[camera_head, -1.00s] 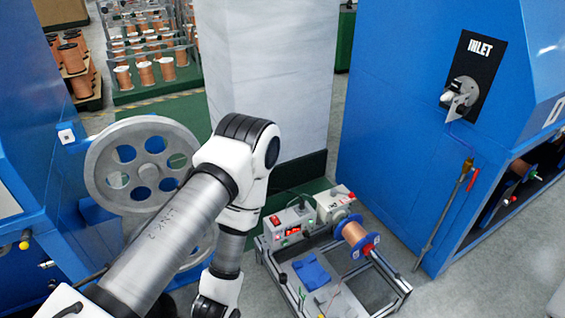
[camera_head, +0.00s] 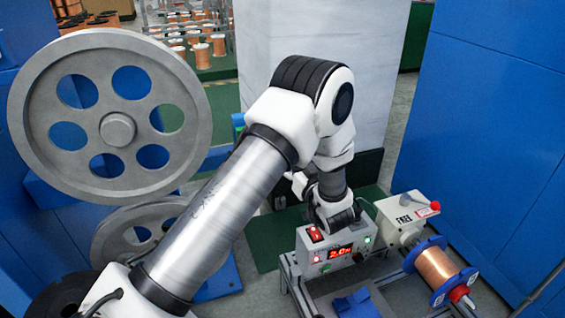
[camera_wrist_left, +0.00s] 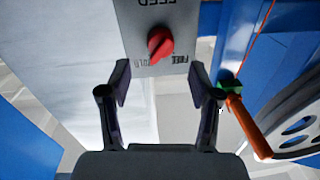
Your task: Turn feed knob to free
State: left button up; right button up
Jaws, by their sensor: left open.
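The red feed knob (camera_wrist_left: 160,42) sits on a grey panel (camera_wrist_left: 135,22) at the top middle of the left wrist view. The panel's FEED label appears upside down and cut off by the top edge. Smaller lettering lies on both sides below the knob, too blurred to read surely. My left gripper (camera_wrist_left: 160,85) is open and empty. Its fingers are spread apart, with the knob ahead of and between their tips, not held. In the head view my left arm hides the knob and most of this gripper. My right gripper is not seen.
Large grey pulleys (camera_head: 118,130) stand left of my arm. A bench unit with a red digital display (camera_head: 340,252) and a box marked FREE (camera_head: 402,222) with a copper spool (camera_head: 436,268) stand right. An orange-handled part (camera_wrist_left: 248,128) lies right of my fingers.

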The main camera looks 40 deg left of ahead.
pick_arm(q)
jog(key=b+x, duration=0.1)
jog(key=x, duration=0.5)
jog(key=shift+a, duration=0.15)
jog(key=c, duration=1.1)
jog(key=shift+c, duration=0.2)
